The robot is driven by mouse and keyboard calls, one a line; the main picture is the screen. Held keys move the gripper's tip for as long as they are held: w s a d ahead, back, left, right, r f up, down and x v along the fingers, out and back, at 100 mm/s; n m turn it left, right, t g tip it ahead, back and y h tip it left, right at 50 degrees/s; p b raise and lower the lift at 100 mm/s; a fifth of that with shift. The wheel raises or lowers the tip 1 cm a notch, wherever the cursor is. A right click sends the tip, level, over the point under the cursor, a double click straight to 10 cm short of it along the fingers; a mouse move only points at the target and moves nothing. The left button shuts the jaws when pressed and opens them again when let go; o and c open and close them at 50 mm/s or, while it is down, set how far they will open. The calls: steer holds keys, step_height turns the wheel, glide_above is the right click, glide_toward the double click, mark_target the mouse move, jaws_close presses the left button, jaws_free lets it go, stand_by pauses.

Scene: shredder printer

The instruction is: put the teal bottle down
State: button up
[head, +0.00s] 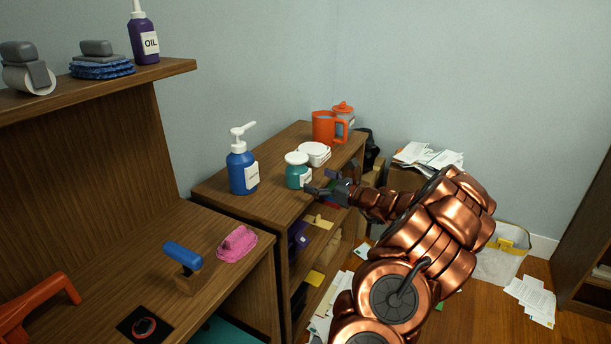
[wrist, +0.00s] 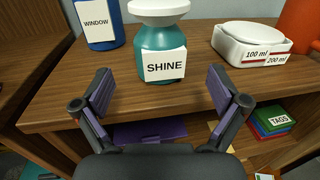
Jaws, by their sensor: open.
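The teal bottle (head: 296,172) has a white cap and a white label. In the wrist view the teal bottle (wrist: 161,50) stands upright on the wooden shelf top, its label reading SHINE. My gripper (head: 324,191) is at the front edge of that shelf, just to the right of the bottle in the head view. In the wrist view my gripper (wrist: 163,90) has its two fingers spread wide, with nothing between them. The bottle is beyond the fingertips and apart from them.
A blue pump bottle (head: 243,168) labelled WINDOW stands left of the teal bottle. White measuring dishes (head: 314,154) and an orange mug (head: 325,127) stand behind it to the right. The shelf top (head: 270,205) is bare in front. Items fill the compartments below.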

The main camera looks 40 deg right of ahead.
steer(key=s, duration=0.5)
steer(key=shift+s+d, duration=0.1)
steer(key=shift+d, duration=0.25)
